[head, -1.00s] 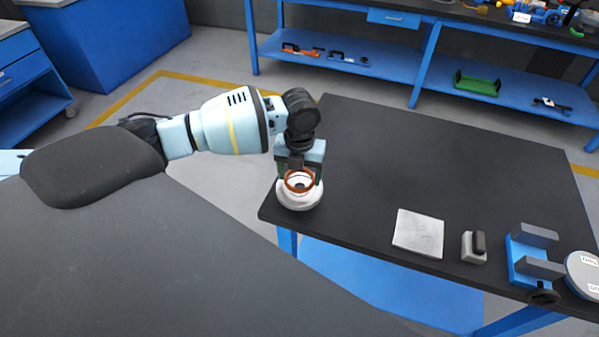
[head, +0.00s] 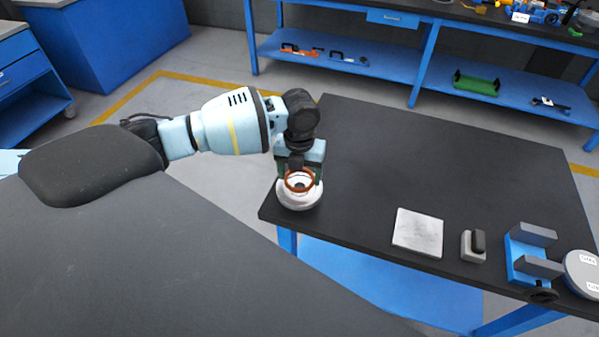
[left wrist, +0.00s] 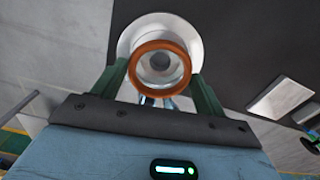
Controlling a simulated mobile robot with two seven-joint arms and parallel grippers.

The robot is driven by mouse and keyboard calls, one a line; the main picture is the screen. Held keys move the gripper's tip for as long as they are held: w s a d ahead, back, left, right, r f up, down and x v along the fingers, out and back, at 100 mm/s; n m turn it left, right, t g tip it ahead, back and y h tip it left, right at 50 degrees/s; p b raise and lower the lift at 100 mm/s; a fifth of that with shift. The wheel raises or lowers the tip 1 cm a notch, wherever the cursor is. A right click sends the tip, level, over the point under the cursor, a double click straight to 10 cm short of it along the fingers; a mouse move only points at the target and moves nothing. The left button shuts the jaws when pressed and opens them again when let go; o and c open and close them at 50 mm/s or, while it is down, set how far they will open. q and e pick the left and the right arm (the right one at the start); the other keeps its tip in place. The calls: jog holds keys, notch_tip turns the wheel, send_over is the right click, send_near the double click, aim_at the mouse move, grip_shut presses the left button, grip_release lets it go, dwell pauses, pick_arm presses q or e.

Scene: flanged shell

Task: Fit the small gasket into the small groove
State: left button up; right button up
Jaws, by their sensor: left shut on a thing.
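The small gasket is an orange-brown ring (head: 299,181), held between the green fingers of my left gripper (head: 300,183). The gripper is shut on it. The white flanged shell (head: 299,200) stands on the left corner of the dark table, right below the ring. In the left wrist view the ring (left wrist: 160,63) lies between the fingertips (left wrist: 161,88), in front of the shell (left wrist: 192,41), over its central opening. I cannot tell whether the ring touches the shell. The small groove cannot be made out. My right gripper is in neither view.
On the dark table (head: 420,150) lie a light square plate (head: 418,232), a small grey block with a dark top (head: 473,246), a blue vise-like fixture (head: 525,262) and a round grey disc (head: 585,272) at the right. The middle and back of the table are clear.

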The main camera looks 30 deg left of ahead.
pick_arm(q)
jog(key=shift+f+b, duration=0.35)
jog(key=shift+f, duration=0.9)
dwell(0.4)
jog(key=o, duration=1.2)
jog(key=shift+r, duration=3.95)
